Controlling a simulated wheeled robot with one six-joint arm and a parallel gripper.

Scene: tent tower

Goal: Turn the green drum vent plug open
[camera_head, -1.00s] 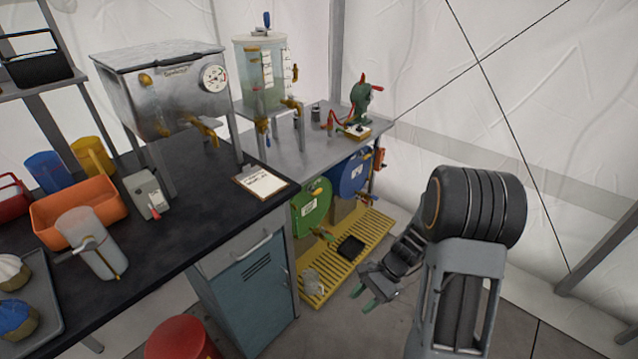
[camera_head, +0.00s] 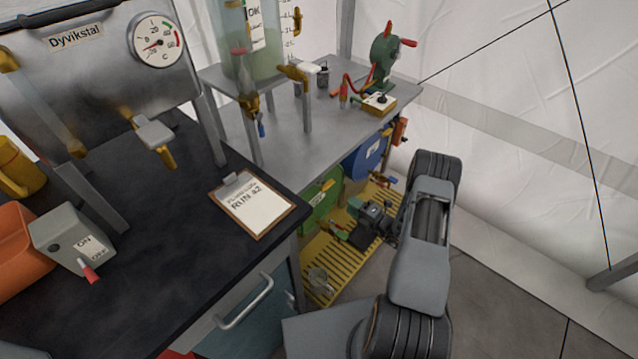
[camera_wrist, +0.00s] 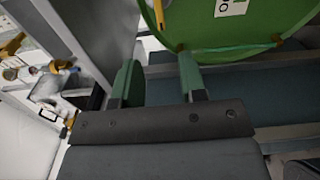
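The green drum (camera_head: 317,212) lies on its side under the grey bench, partly hidden by the dark counter. In the wrist view its round green face (camera_wrist: 240,22) with a white label fills the top right. A small brown fitting (camera_wrist: 158,14) sits near the left of that face; I cannot tell whether it is the vent plug. My gripper (camera_head: 347,219) is in front of the drum, low over the yellow grating. In the wrist view my gripper (camera_wrist: 158,75) has its two green fingers apart with nothing seen between them, just short of the drum's lower rim.
A blue drum (camera_head: 369,162) lies behind the green one. The yellow slatted grating (camera_head: 345,281) is below. The dark counter (camera_head: 160,290) with a clipboard (camera_head: 252,206) stands to the left. The grey bench (camera_head: 300,142) is above the drums. Open floor (camera_head: 490,300) lies to the right.

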